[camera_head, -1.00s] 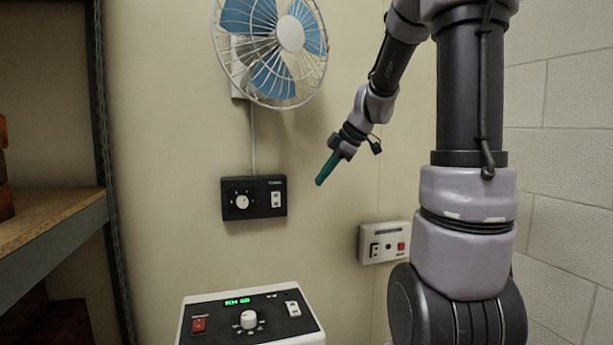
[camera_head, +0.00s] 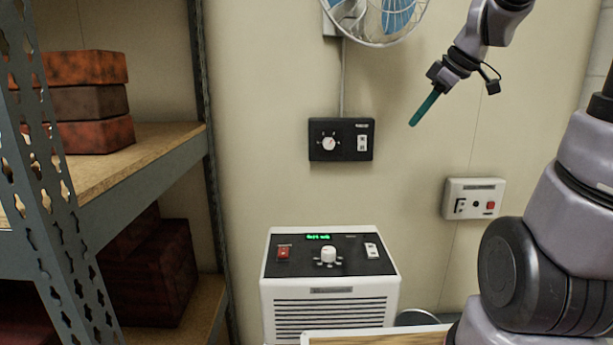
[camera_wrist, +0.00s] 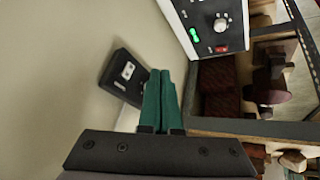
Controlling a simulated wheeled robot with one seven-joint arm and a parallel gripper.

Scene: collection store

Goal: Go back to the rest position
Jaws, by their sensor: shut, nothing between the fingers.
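My gripper (camera_head: 424,108) is in the upper right of the head view, its green fingers pointing down and to the left. The fingers are together with nothing between them, and they also show in the wrist view (camera_wrist: 160,100). In the head view the gripper is in the air, to the right of a black wall control box (camera_head: 341,139) with a dial and a white switch. The box shows partly behind the fingers in the wrist view (camera_wrist: 124,76).
A white appliance (camera_head: 330,290) with a dial, red switch and green display stands below. A wall fan (camera_head: 385,18) hangs above. A switch panel (camera_head: 473,198) is at right. A metal shelf (camera_head: 150,160) with red boxes (camera_head: 88,100) is at left. A wooden-topped surface (camera_head: 375,339) shows at bottom.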

